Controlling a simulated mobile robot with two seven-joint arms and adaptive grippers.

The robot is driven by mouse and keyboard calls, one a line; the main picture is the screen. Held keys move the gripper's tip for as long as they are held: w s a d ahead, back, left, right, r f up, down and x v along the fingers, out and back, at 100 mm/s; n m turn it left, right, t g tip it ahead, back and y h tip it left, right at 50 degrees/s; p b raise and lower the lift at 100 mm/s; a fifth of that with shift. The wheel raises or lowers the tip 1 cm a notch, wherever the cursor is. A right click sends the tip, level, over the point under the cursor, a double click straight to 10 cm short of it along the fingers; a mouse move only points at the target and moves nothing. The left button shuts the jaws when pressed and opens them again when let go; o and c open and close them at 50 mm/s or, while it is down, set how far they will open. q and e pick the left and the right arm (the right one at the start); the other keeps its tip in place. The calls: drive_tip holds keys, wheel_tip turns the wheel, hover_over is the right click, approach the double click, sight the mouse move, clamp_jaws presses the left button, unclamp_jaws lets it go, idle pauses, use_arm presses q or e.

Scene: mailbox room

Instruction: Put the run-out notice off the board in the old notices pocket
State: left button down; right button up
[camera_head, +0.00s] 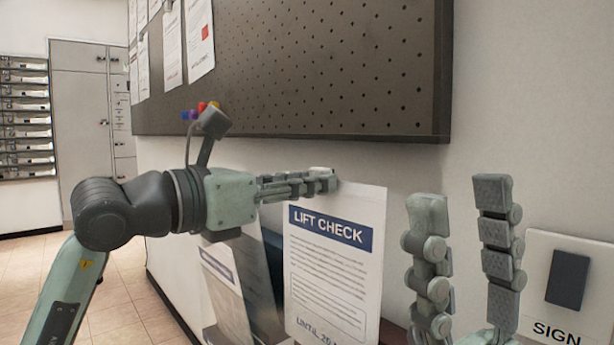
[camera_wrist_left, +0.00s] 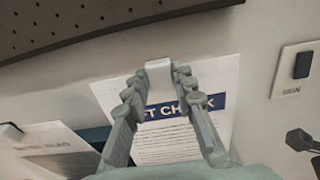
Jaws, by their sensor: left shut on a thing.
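The run-out notice is a white sheet headed "LIFT CHECK" (camera_head: 335,275) on a blue band. A line starting "UNTIL 20" shows near its lower edge. My left gripper (camera_head: 325,182) is shut on its top edge by a small white tab, and the sheet hangs upright below the board. The wrist view shows the fingers (camera_wrist_left: 158,72) closing on the tab, with the sheet (camera_wrist_left: 175,148) behind them. My right gripper (camera_head: 462,215) is open and empty, right of the sheet. I cannot tell which holder is the old notices pocket.
The dark pegboard (camera_head: 330,65) is above, with other sheets (camera_head: 200,38) at its left and coloured pins (camera_head: 202,108). Another printed sheet (camera_head: 226,290) leans low behind the notice, with a dark blue item beside it. A SIGN plate (camera_head: 567,285) is at right.

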idle(0.4)
use_arm(q)
drive_tip(key=c, duration=1.2)
unclamp_jaws()
drive_tip(key=v, duration=1.2)
drive_tip(key=shift+s, duration=0.1)
